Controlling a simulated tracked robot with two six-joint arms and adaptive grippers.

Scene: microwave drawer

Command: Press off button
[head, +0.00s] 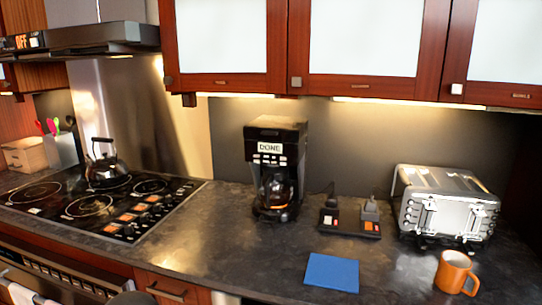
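A dark range hood (90,38) is at the upper left of the head view. Its front has a small panel with an orange lit "OFF" label (21,41) and a pale square beside it. I cannot tell which of these is a button. A black coffee maker (275,135) stands on the counter in the middle, with a "DONE" label and a row of small pale buttons (268,160) below it. Neither of my grippers can be made out. A small dark rounded shape at the bottom edge, left of centre, is too cut off to identify.
A cooktop (70,207) with a kettle (103,168) lies below the hood. On the dark counter (230,245) are a black two-part stand (350,222), a toaster (445,205), a blue mat (332,272) and an orange mug (455,274). Red-framed cabinets (366,88) hang above.

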